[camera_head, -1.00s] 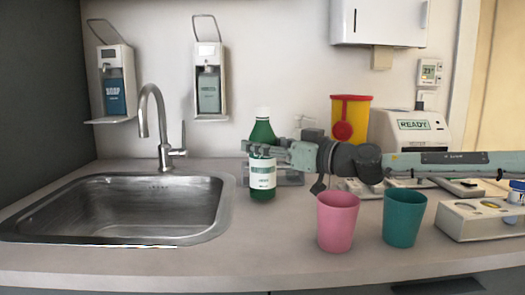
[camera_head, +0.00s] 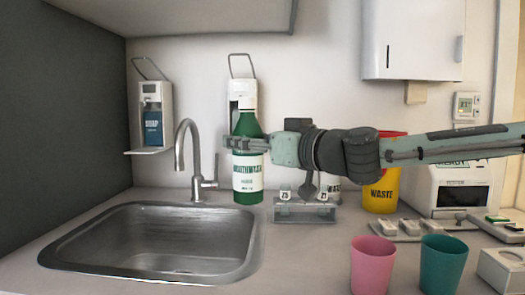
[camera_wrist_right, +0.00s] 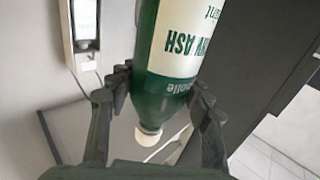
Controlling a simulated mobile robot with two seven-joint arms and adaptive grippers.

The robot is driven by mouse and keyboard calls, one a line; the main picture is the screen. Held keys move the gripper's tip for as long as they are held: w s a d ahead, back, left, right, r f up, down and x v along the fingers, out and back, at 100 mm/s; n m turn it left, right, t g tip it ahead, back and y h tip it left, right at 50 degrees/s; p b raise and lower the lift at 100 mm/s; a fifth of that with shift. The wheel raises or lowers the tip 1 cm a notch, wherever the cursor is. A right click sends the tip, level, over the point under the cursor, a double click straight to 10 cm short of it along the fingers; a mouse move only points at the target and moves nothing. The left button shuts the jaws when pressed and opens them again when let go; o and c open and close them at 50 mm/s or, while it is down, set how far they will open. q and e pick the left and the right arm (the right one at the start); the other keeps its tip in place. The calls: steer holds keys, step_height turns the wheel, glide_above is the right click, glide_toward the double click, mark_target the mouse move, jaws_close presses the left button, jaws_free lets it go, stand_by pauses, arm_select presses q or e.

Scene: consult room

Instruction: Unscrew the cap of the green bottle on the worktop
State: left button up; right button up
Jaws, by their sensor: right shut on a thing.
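The green bottle (camera_head: 248,172) is upright with a white label reading mouthwash and a white cap (camera_head: 247,103) on top. It is behind the sink's right end in the head view and looks raised off the worktop (camera_head: 305,255). My right gripper (camera_head: 243,143) is shut around the bottle's upper body, below the cap. In the right wrist view, the bottle (camera_wrist_right: 160,100) lies between both fingers, and its cap (camera_wrist_right: 148,135) shows low in the picture, clear of the fingers. My left gripper is not in view.
The sink (camera_head: 155,240) and tap (camera_head: 187,150) are left of the bottle. A clear rack (camera_head: 305,211) with small pots stands right of it. A pink cup (camera_head: 372,266) and a teal cup (camera_head: 442,266) stand at the front right. A yellow waste bin (camera_head: 382,185) is behind them.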

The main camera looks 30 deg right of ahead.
steer(key=shift+a+r, duration=0.1)
steer(key=o, duration=0.8)
steer(key=shift+c, duration=0.2)
jaws_close()
